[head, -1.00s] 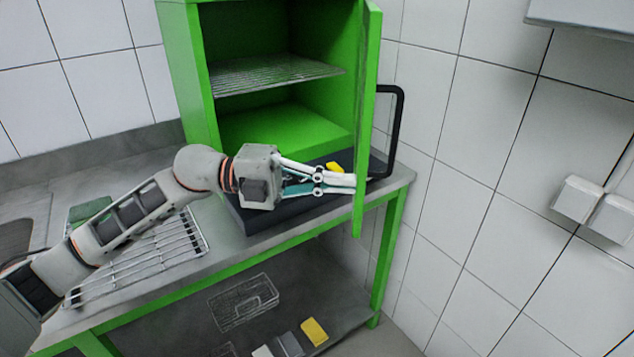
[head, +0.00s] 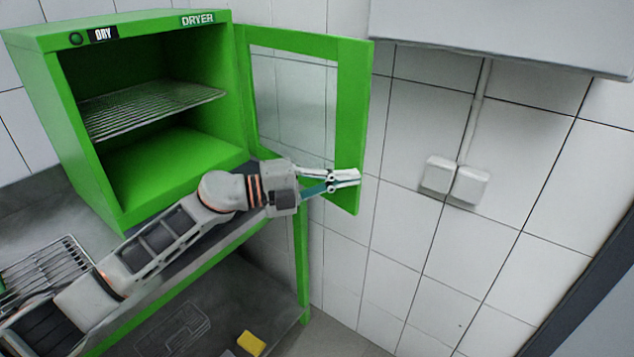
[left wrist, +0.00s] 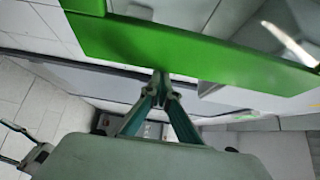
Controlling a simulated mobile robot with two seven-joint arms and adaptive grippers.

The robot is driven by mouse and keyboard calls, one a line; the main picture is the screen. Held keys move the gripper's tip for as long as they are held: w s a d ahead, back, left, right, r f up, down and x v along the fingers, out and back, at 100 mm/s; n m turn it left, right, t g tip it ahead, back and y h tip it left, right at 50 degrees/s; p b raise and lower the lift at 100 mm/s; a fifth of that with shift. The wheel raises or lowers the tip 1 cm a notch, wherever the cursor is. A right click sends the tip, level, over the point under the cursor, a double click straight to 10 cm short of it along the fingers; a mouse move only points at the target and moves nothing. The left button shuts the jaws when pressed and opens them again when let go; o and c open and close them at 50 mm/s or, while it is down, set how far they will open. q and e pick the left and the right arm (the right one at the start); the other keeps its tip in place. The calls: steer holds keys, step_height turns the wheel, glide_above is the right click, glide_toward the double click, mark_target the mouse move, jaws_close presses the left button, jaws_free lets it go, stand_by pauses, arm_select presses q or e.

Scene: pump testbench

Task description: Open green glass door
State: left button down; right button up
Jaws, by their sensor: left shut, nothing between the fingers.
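The green-framed glass door (head: 354,120) of the dryer cabinet (head: 85,150) stands wide open, swung out to the right of the cabinet. Its inner face is toward me. My left gripper (head: 352,177) is shut and empty, in front of the lower outer corner of the door frame. In the left wrist view the closed fingertips (left wrist: 161,78) lie at the edge of the green door frame (left wrist: 190,50); I cannot tell if they touch it. The door's handle is hidden. My right gripper is not in view.
The cabinet holds a wire shelf (head: 150,105). It stands on a steel bench with a wire rack (head: 45,270) at the left. A yellow block (head: 251,343) is on the lower shelf. White boxes (head: 455,181) are on the tiled wall at the right.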

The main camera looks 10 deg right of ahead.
arm_select(q)
steer(key=w+d, duration=0.1)
steer(key=w+d+n+t+p, duration=0.1)
steer(key=d, duration=0.1)
steer(key=shift+w+t, duration=0.2)
steer(key=shift+t, duration=0.1)
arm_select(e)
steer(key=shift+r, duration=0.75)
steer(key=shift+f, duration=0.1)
